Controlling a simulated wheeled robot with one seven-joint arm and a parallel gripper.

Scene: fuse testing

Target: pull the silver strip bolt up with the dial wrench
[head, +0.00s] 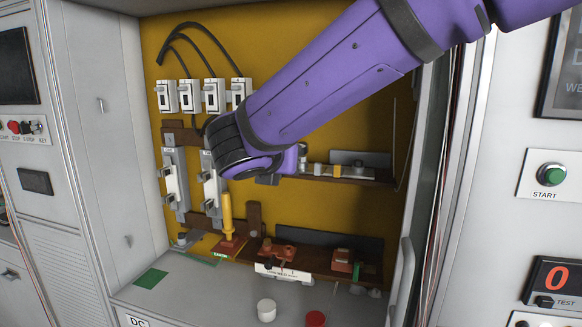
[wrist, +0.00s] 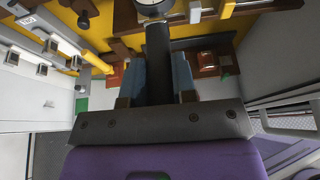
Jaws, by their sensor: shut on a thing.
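My gripper (wrist: 158,65) is shut on the black shaft of the dial wrench (wrist: 157,45) in the wrist view. The wrench's round white dial (wrist: 152,8) is cut off by the top edge. In the head view my purple arm hides the gripper and the wrench. A shelf in the cabinet carries a silver block (head: 319,169), a yellow block and a silver strip (head: 354,172). The silver and yellow blocks (wrist: 195,10) show right of the dial in the wrist view. I cannot pick out the bolt or tell whether the wrench touches it.
Two upright silver switches (head: 174,182) stand left, below white breakers (head: 214,94). A yellow post (head: 227,212) rises from a red base. Orange-brown blocks (head: 342,261) sit on the lower rail. The cabinet's open door edge (head: 408,265) bounds the right. A white and a red cap stand in front.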

